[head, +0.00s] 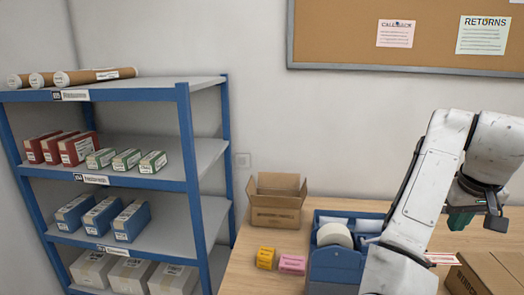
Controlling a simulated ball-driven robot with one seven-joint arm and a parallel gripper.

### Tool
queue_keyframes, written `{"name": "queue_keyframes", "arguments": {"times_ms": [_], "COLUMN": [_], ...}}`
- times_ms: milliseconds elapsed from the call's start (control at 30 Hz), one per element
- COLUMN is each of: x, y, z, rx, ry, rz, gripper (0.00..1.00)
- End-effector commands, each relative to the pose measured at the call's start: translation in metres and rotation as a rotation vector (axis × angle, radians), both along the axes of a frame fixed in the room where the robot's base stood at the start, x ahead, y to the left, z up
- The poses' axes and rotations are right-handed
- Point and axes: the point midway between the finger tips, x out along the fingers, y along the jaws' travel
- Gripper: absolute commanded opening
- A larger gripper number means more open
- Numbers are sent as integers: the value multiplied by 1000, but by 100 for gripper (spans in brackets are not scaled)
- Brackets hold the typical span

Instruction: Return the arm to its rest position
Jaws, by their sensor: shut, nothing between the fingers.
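My white arm rises at the right of the head view, bends at the top and comes down again at the right edge. My gripper (494,222) is at the lower end of that bend, above the counter. It is shut and empty. A dark green part shows just left of it, and I cannot tell what it belongs to.
A blue shelf unit (185,130) with several boxes stands left.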

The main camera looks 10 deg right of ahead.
Motion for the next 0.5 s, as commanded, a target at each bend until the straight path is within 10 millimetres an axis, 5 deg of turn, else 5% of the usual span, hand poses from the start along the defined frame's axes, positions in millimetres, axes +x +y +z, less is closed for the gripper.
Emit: {"name": "queue_keyframes", "arguments": {"times_ms": [33, 500], "x": [-8, -76], "y": [-2, 19], "z": [-23, -180], "rx": [-27, -155], "ry": [16, 65], "rz": [-11, 29], "gripper": [0, 0]}}
